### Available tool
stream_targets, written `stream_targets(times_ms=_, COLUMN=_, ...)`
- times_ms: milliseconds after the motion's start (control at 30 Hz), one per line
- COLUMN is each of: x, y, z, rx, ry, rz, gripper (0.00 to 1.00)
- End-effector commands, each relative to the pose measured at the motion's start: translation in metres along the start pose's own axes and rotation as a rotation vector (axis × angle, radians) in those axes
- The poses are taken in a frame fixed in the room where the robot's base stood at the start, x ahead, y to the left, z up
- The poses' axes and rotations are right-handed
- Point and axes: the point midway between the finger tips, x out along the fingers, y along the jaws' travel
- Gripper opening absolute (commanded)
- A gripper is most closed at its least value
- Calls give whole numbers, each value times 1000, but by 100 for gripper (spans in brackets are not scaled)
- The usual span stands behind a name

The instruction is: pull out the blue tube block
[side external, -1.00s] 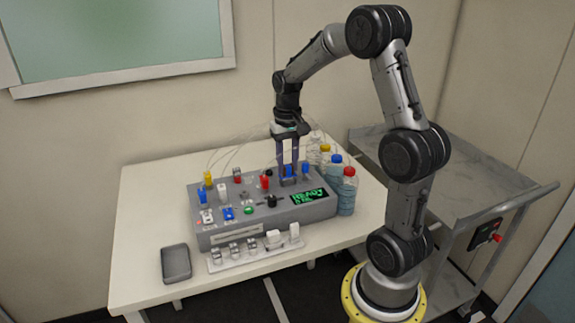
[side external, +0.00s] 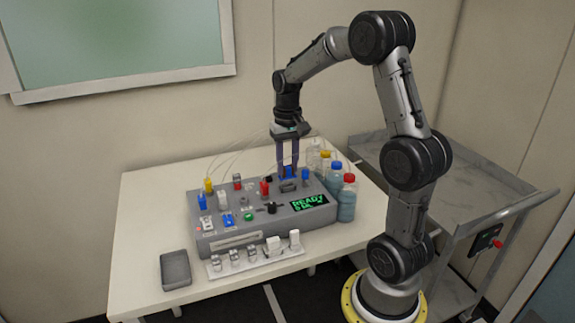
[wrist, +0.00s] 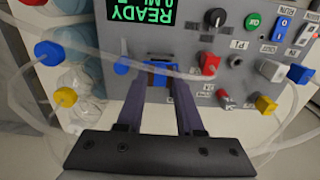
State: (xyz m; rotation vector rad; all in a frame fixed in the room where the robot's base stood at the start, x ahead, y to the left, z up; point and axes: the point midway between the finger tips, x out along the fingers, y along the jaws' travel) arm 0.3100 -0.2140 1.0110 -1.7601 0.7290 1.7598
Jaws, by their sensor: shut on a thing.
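The blue tube block (wrist: 159,78) sits at a dark slot in the grey console (wrist: 235,100), seen in the wrist view between my fingertips. My gripper (wrist: 158,97) points down over the console's right rear part and is shut on the block. In the side view my gripper (side external: 287,172) hides part of the blue tube block (side external: 288,171). I cannot tell whether the block is fully seated or partly raised.
A blue knob (side external: 305,174) stands right of the block, and a red one (side external: 265,188) left. Capped bottles (side external: 347,200) stand at the console's right end. Thin clear tubes loop behind. A grey tray (side external: 175,268) and a white rack (side external: 255,260) lie in front.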

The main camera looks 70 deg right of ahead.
Motion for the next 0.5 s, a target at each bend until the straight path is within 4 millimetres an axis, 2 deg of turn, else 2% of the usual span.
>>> stream_targets(times_ms=267, x=-3, y=0, z=0, rx=0, ry=1, rz=0, gripper=0)
stream_targets(times_ms=500, x=-16, y=0, z=0, rx=0, ry=2, rz=0, gripper=0)
